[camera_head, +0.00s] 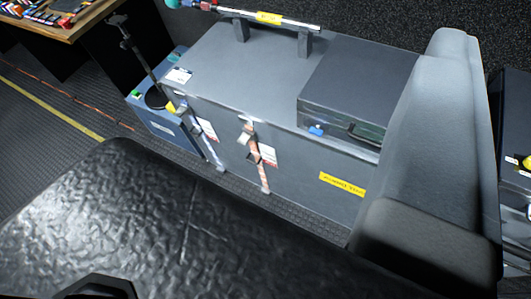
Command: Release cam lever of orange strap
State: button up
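An orange strap (263,177) runs down the front face of a long grey case (215,70) in the middle of the view. A cam buckle sits on its upper part, but it is too small to tell how its lever stands. A white tag with red print (269,155) hangs beside it. No fingers of my gripper show, and nothing touches the straps.
A black textured surface (150,210) fills the near foreground. A grey seat (415,150) stands at right, close to the case. A dark box (355,85) and a rod (270,18) are on the case. A blue box (160,120) stands at left. Floor at left is open.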

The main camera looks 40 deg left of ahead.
aim_at(243, 138)
jog(key=u, duration=1.05)
jog(key=k, duration=0.55)
jog(key=z, duration=0.45)
jog(key=i, duration=1.2)
jog(key=u, duration=0.6)
